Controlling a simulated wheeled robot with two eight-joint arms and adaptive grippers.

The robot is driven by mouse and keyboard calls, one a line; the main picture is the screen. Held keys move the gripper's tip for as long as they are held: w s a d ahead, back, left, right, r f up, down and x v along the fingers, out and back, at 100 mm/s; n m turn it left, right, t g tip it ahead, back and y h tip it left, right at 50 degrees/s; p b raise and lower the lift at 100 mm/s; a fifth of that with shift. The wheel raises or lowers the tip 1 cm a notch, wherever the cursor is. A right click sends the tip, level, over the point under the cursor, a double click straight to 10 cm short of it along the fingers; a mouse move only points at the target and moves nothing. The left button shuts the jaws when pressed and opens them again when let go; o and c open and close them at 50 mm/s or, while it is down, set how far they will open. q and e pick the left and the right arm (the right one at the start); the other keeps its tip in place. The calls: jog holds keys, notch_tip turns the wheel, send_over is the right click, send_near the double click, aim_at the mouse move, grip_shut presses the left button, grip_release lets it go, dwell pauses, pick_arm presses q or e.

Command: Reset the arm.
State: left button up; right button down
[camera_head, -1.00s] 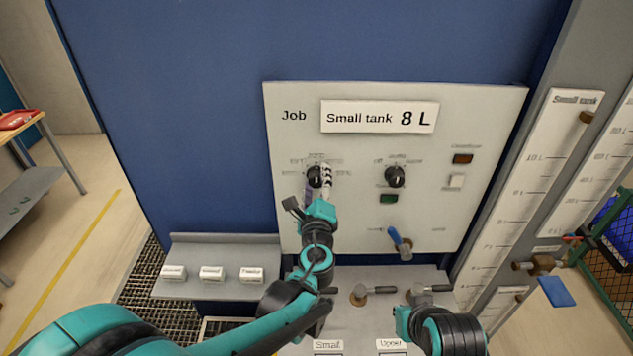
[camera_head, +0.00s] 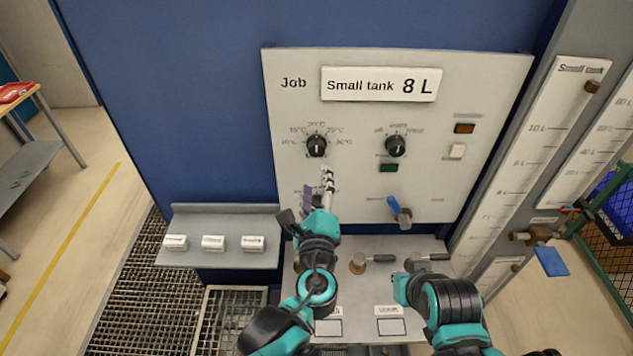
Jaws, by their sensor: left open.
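My left gripper (camera_head: 318,192) is open and empty in front of the panel, below the left knob (camera_head: 316,146), and apart from it. Its fingers point up towards the panel face. My left arm comes up from the bottom edge. My right arm (camera_head: 450,302) shows at the lower right in front of the bench; its fingers do not show. The grey panel (camera_head: 360,222) carries a sign (camera_head: 380,84) reading "Small tank 8 L".
The panel also has a right knob (camera_head: 395,146), a blue-handled lever (camera_head: 399,212), an orange lamp (camera_head: 464,128) and a white button (camera_head: 457,151). A left shelf (camera_head: 225,222) holds three white labelled blocks. A brass valve (camera_head: 358,263) stands between my arms. Gauges (camera_head: 535,150) stand at the right.

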pick_arm(q)
jog(key=s+a+f+n+g+y+b, duration=0.2)
jog(key=a+f+n+g+b, duration=0.15)
jog(key=a+f+n, duration=0.35)
jog(key=s+a+f+n+g+y+b, duration=0.2)
jog(key=a+f+n+b, duration=0.25)
jog(key=a+f, duration=0.35)
jog(key=s+a+f+n+g+h+b, duration=0.2)
jog(key=s+f+n+g+h+b, duration=0.2)
jog(key=s+f+n+b, duration=0.3)
jog(key=s+f+n+g, duration=0.1)
jog(key=s+f+n, duration=0.4)
jog(key=n, duration=0.1)
jog(key=shift+a+f+b, duration=0.25)
jog(key=shift+a+b, duration=0.1)
jog(key=shift+a, duration=0.05)
